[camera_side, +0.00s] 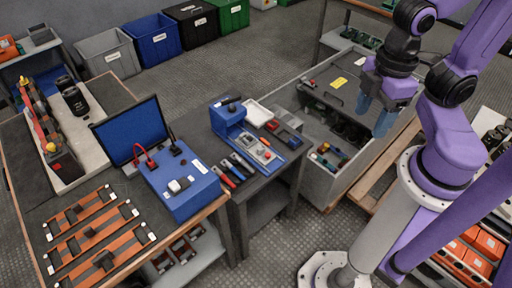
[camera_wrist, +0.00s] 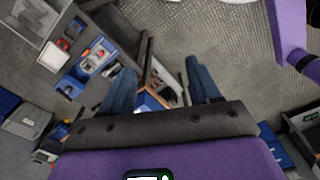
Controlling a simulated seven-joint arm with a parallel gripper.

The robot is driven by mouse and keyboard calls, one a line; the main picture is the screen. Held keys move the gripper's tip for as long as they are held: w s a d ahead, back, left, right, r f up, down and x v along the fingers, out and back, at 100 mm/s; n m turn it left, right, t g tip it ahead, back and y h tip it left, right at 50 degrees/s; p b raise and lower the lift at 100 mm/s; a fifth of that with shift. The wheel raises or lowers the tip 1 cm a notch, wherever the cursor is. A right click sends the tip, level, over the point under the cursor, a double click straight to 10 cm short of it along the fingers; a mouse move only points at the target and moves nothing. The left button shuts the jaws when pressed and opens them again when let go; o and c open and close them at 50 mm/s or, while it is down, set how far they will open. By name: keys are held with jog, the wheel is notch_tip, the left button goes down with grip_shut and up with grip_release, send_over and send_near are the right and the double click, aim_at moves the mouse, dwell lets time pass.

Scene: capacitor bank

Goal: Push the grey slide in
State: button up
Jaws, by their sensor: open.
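No part is plainly marked as the grey slide, and I cannot tell which one it is. Dark grey blocks (camera_side: 103,260) sit on orange-brown rails (camera_side: 85,222) at the front of the left bench. A large grey open-topped box (camera_side: 318,172) with dark contents stands right of the middle bench. My gripper (camera_side: 374,112) is open and empty, above the right part of this box, its blue fingers pointing down. In the wrist view my gripper (camera_wrist: 158,74) shows its two fingers wide apart with nothing between them.
A blue unit (camera_side: 180,185) with a dark-framed blue panel (camera_side: 132,130) stands on the left bench. The middle bench holds a blue fixture (camera_side: 228,115) and several hand tools (camera_side: 236,166). Grey, blue, black and green bins (camera_side: 108,55) line the back. Open floor lies between.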

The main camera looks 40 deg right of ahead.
dwell(0.4)
jog(key=shift+w+a+f, duration=0.1)
jog(key=shift+a, duration=0.05)
jog(key=c, duration=0.8)
jog(key=w+a+f+m, duration=0.1)
jog(key=w+a+f, duration=0.1)
jog(key=w+a+f+m, duration=0.1)
jog(key=w+a+f, duration=0.1)
jog(key=w, duration=0.1)
jog(key=w+a+f+m+y, duration=0.1)
jog(key=w+a+f, duration=0.1)
jog(key=shift+w, duration=0.25)
grip_shut()
jog(key=w+d+f+m+t, duration=0.1)
jog(key=w+f+m+t, duration=0.35)
jog(key=w+f, duration=1.05)
jog(key=shift+w+d+f+m+h, duration=0.35)
jog(key=shift+d+f+m, duration=0.7)
jog(key=shift+f, duration=2)
jog(key=shift+w+d+f+m+h, duration=0.1)
jog(key=shift+w+d+f+m, duration=0.55)
jog(key=shift+d+f, duration=1.65)
jog(key=shift+w+d+f+m+h, duration=0.35)
jog(key=shift+f+m, duration=0.5)
jog(key=shift+f, duration=3)
